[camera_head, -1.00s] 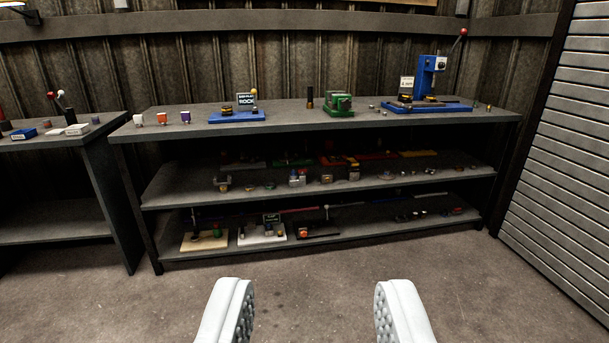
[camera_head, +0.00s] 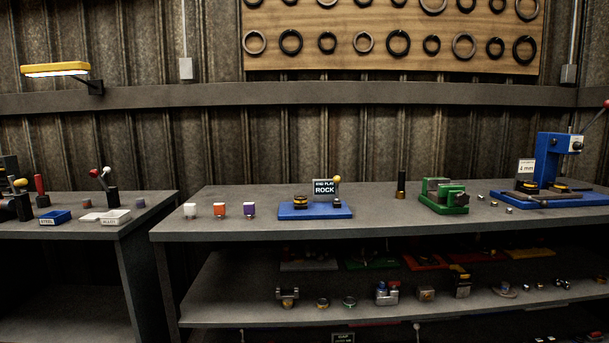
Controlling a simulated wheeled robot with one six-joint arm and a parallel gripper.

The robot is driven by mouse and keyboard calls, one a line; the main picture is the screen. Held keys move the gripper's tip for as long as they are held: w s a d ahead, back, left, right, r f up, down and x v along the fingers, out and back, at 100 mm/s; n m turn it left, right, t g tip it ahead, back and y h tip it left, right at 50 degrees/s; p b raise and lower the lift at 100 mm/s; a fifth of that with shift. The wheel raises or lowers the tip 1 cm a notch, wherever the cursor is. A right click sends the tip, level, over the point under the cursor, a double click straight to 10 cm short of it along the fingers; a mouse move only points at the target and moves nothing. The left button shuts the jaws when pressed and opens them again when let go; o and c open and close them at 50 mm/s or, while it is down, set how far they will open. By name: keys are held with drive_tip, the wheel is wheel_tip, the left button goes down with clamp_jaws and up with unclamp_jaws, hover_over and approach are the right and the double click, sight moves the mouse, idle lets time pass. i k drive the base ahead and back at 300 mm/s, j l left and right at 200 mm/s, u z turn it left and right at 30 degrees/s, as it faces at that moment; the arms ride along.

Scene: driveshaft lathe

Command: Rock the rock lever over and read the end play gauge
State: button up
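The end play fixture is a blue base plate (camera_head: 316,211) on the bench top, near the middle of the view. A dark sign reading "END PLAY ROCK" (camera_head: 325,189) stands on it. A yellow ball knob, which looks like the rock lever (camera_head: 337,180), shows at the sign's upper right corner; most of its stem is hidden or too small to tell. A round brass and black part (camera_head: 300,202) sits on the plate's left half. No gauge reading can be made out. My gripper is out of the frame.
White, orange and purple blocks (camera_head: 220,210) stand left of the fixture. A green vise-like fixture (camera_head: 443,196) and a blue press (camera_head: 553,162) stand to the right. A separate bench (camera_head: 70,230) is at the left, past a gap. The shelf below holds several small parts.

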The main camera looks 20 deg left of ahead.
sight(337, 179)
drive_tip(key=j, duration=0.3)
drive_tip(key=i+j, duration=0.15)
drive_tip(key=j, duration=0.15)
drive_tip(key=i+j, duration=0.25)
drive_tip(key=i, duration=0.25)
drive_tip(key=i+j, duration=0.2)
drive_tip(key=i, duration=0.3)
drive_tip(key=i+j+z, duration=0.1)
drive_tip(key=i+j, duration=0.15)
drive_tip(key=i, duration=0.25)
drive_tip(key=i+j, duration=0.25)
drive_tip(key=i, duration=0.2)
drive_tip(key=i+j, duration=0.3)
drive_tip(key=i, duration=0.2)
drive_tip(key=l+z, duration=0.05)
